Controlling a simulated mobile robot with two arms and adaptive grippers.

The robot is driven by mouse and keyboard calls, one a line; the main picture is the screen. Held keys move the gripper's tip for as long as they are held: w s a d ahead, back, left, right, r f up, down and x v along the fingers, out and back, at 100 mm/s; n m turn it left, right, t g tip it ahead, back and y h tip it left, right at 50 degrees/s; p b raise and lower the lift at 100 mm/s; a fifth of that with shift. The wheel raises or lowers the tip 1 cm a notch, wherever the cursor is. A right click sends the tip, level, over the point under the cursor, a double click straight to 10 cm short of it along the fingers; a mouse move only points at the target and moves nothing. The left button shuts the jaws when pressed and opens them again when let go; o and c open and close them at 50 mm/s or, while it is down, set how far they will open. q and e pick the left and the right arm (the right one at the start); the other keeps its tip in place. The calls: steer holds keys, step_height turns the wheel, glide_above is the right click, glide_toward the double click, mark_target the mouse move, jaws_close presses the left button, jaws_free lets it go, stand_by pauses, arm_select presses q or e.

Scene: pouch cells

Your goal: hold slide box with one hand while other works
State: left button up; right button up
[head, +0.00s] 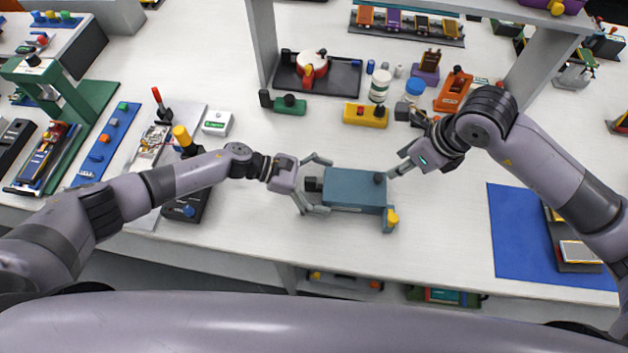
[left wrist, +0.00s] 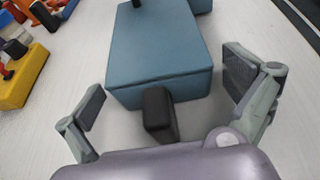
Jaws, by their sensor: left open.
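The slide box, a teal-blue block (head: 350,189), lies on the white table in front of me. It has a black knob (head: 379,178) on top, a black handle (head: 313,184) on its left end and a yellow knob (head: 392,217) at its right end. My left gripper (head: 322,185) is open, its fingers spread on either side of the handle end. In the left wrist view the handle (left wrist: 160,113) stands between the fingers, clear of both. My right gripper (head: 397,168) is at the box's far right corner; whether it touches, or is open, I cannot tell.
A yellow block (head: 366,115), a white jar (head: 380,86) and an orange fixture (head: 454,90) stand beyond the box. A blue mat (head: 520,240) lies to the right. The table's front edge is close below the box. Bare table lies left and right of it.

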arm_select(q)
steer(key=shift+d, duration=0.25)
steer(key=c, duration=1.4)
steer(key=shift+o, duration=0.2)
